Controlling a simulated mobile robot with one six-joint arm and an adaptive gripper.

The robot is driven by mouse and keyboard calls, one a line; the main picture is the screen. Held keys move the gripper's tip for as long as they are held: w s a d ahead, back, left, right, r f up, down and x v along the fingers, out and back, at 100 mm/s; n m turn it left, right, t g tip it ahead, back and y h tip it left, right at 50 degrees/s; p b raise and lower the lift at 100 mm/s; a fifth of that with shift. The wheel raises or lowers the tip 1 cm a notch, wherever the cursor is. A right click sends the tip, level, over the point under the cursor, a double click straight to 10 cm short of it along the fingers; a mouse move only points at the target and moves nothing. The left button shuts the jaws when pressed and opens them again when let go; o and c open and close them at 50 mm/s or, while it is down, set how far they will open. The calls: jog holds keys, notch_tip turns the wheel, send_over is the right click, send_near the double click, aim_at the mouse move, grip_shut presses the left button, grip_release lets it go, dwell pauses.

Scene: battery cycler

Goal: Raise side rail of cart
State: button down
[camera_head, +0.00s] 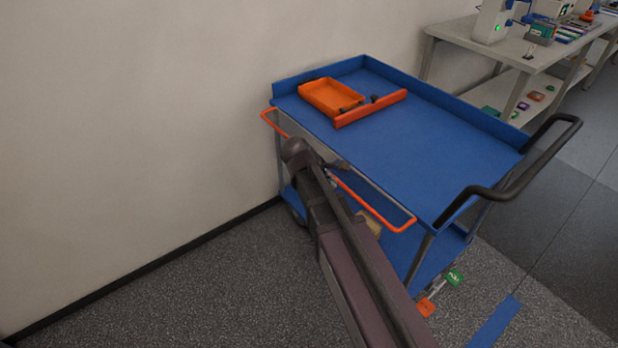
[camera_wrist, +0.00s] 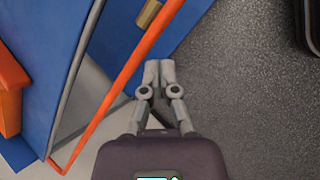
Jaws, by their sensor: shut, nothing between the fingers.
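The blue cart (camera_head: 425,155) stands by the wall. Its orange side rail (camera_head: 372,206) runs along the near long side, at or slightly below the top deck's edge; that side of the deck has no raised wall. The rail crosses the wrist view diagonally (camera_wrist: 135,75). My gripper (camera_head: 343,165) is at the middle of this side and hides part of the rail in the head view. In the wrist view my gripper (camera_wrist: 159,70) has its fingers together and empty, just right of the rail. I cannot tell whether they touch it.
An orange tray (camera_head: 333,97) and an orange bar (camera_head: 370,109) lie on the deck. A black handle (camera_head: 520,170) sticks out at the right end. A tan block (camera_head: 369,222) shows below the deck. Grey floor (camera_head: 220,285) is clear in front; the wall is close behind.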

jog(key=w+a+f+n+t+h+b, duration=0.1)
jog(key=w+a+f+n+t+b, duration=0.1)
jog(key=a, duration=0.5)
jog(key=w+a+f+n+t+h+b, duration=0.2)
jog(key=w+a+n+b, duration=0.3)
jog(key=a+n+b, duration=0.1)
jog(key=n+b, duration=0.1)
jog(key=n, duration=0.1)
jog(key=shift+a+n+t+h, duration=0.3)
jog(key=shift+a+n, duration=0.1)
jog(key=shift+d, duration=0.1)
jog(key=b+x, duration=0.5)
jog(key=x, duration=0.5)
jog(key=shift+w+d+r+p, duration=0.1)
jog(key=shift+d+r+p, duration=0.05)
jog(key=shift+r+p, duration=1.9)
jog(key=shift+f, duration=0.15)
jog(key=shift+d+r+p, duration=0.25)
jog(key=shift+p, duration=0.25)
